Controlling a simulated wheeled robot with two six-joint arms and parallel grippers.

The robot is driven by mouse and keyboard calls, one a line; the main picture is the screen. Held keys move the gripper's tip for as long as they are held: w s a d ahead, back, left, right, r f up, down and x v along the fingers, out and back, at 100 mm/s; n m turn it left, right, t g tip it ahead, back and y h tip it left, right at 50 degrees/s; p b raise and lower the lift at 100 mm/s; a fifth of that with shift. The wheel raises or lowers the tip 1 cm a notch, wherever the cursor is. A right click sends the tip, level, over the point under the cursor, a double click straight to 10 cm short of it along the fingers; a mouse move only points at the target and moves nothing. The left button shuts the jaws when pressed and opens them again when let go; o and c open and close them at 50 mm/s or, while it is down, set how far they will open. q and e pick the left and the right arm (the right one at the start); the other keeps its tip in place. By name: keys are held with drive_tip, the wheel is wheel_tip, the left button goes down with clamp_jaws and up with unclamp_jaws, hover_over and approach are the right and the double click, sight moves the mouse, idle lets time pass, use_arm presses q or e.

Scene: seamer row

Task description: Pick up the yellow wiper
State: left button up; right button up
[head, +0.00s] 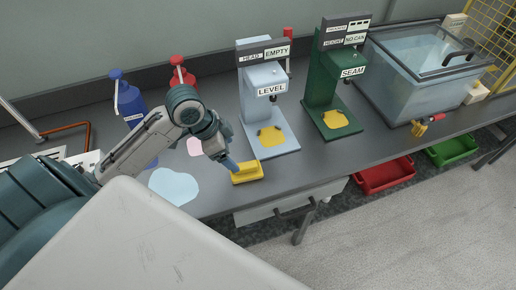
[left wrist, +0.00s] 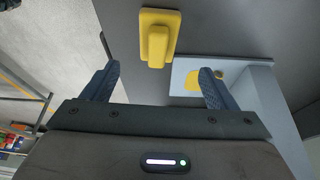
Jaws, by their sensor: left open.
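The yellow wiper (head: 248,173) lies on the grey bench near its front edge, in front of the light blue LEVEL machine (head: 267,100). It is a flat yellow piece with a raised block on top. My left gripper (head: 230,163) is at the wiper's left in the head view. In the left wrist view the wiper (left wrist: 157,38) sits ahead of and between the two fingertips of my open, empty left gripper (left wrist: 158,82). No contact with the wiper shows. My right gripper is not in view.
A light blue puddle shape (head: 173,187) and a pink one (head: 194,146) lie left of the wiper. Blue (head: 130,105) and red (head: 181,76) bottles stand behind my arm. A green SEAM machine (head: 327,95) and a clear lidded tank (head: 425,85) stand further right. Red (head: 384,178) and green bins (head: 452,151) sit below.

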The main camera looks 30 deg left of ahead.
sight(244, 165)
use_arm(q)
drive_tip(key=shift+d+f, duration=0.2)
drive_tip(key=shift+f, duration=0.2)
drive_tip(key=x, duration=0.4)
drive_tip(key=shift+w+d+f, duration=0.1)
drive_tip(key=shift+d+f, duration=0.1)
drive_tip(key=shift+f, duration=0.25)
drive_tip(key=shift+p+x, duration=0.45)
drive_tip(key=shift+x, duration=1.7)
drive_tip(key=shift+w+r, duration=0.1)
drive_tip(key=c, duration=1.1)
drive_tip(key=shift+o, duration=0.2)
